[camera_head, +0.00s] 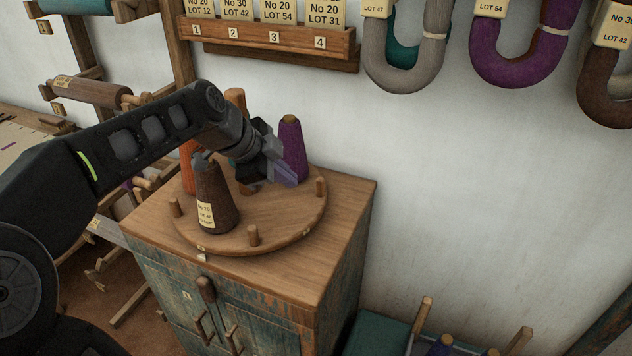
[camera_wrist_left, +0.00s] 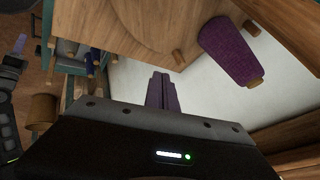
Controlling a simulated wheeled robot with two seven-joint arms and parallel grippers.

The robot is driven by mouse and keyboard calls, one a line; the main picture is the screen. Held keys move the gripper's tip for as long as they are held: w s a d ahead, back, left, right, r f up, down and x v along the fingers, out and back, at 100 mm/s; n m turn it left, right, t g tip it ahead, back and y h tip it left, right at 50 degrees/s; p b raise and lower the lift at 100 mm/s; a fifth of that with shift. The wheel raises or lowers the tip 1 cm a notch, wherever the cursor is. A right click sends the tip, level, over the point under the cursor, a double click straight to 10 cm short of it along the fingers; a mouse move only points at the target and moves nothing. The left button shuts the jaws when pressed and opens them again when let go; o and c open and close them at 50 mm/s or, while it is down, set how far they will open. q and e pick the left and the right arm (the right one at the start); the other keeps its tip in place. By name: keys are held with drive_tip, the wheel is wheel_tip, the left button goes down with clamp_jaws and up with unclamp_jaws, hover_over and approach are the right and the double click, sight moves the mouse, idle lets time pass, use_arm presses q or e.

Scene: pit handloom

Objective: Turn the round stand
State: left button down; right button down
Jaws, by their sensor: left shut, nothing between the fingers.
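The round stand (camera_head: 285,222) is a flat wooden disc with short upright pegs around its rim, lying on top of a cabinet. A dark brown yarn cone (camera_head: 217,190) with a label stands at its front left. An orange cone (camera_head: 187,168) is behind that, partly hidden by my arm. A purple cone (camera_head: 292,150) stands at the back right. My left gripper (camera_head: 284,174) is shut and empty, low over the back right of the disc, in front of the purple cone. In the left wrist view the shut fingers (camera_wrist_left: 161,90) appear apart from the purple cone (camera_wrist_left: 230,50).
The cabinet (camera_head: 345,215) has bare top around the disc. A shelf (camera_head: 270,40) with numbered places hangs on the wall behind, with yarn hanks (camera_head: 520,60) to its right. Loom timbers (camera_head: 165,45) stand at the left. A crate with upright pegs (camera_head: 420,325) is at the lower right.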

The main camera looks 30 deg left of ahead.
use_arm(q)
drive_tip(key=shift+a, duration=0.1)
idle(0.3)
drive_tip(key=p, duration=0.2)
approach(313, 203)
drive_tip(key=d, duration=0.1)
drive_tip(key=w+d+f, duration=0.1)
drive_tip(key=d+f, duration=0.1)
drive_tip(key=shift+w+d, duration=0.3)
drive_tip(key=shift+w, duration=0.1)
drive_tip(key=shift+w+a+r+p, duration=0.1)
drive_tip(key=shift+w+a+p, duration=0.2)
drive_tip(key=shift+w, duration=0.3)
drive_tip(key=shift+w+a+r+p, duration=0.1)
drive_tip(key=shift+w+a+p, duration=0.15)
drive_tip(key=shift+w, duration=0.4)
drive_tip(key=shift+w+a+f, duration=0.1)
drive_tip(key=shift+w+a, duration=0.1)
drive_tip(key=shift+w, duration=0.4)
drive_tip(key=shift+w, duration=0.2)
